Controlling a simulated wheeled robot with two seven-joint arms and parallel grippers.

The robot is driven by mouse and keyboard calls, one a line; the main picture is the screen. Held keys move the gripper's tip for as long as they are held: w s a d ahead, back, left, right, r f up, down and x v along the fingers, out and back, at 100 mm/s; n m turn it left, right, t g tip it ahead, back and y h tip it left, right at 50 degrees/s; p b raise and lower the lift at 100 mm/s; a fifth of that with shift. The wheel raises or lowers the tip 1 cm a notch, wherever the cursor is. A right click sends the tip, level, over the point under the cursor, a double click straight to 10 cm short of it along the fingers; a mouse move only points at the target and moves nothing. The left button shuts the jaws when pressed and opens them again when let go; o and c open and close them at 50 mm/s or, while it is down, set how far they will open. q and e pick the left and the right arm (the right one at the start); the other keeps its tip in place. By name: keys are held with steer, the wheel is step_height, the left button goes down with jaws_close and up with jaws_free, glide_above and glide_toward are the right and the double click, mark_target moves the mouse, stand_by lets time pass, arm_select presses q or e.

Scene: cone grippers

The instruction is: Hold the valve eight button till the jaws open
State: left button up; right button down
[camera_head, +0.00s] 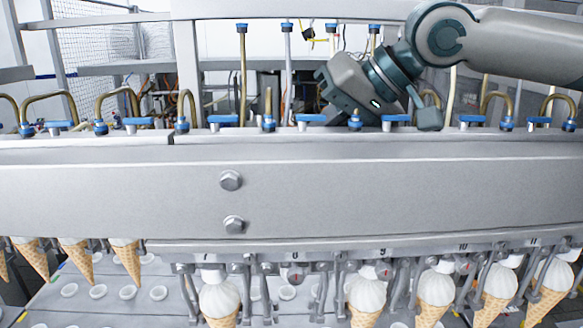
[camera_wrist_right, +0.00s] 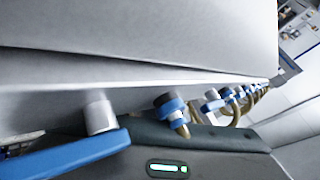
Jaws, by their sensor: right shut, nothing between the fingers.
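A blue-topped valve fitting (camera_head: 310,119) stands on the beam's top edge roughly above the 8; I cannot make out a separate button. My right gripper (camera_head: 345,92) is shut and empty, tilted down behind the beam just right of that fitting. Its fingertips are hidden, and I cannot tell whether it touches anything. My left gripper is not in view.
Blue fittings and brass hoses line the beam (camera_head: 400,195), close around my right gripper. The right wrist view shows a large blue fitting (camera_wrist_right: 68,155) and a blue-collared one (camera_wrist_right: 170,107) close by.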

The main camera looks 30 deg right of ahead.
steer(key=shift+s+r, duration=0.15)
steer(key=shift+r, duration=0.55)
steer(key=shift+s+r, duration=0.1)
steer(key=shift+r, duration=0.55)
steer(key=shift+w+r, duration=0.2)
steer(key=shift+r, duration=0.75)
steer(key=shift+s+r, duration=0.1)
steer(key=shift+r, duration=0.3)
steer(key=shift+d, duration=0.1)
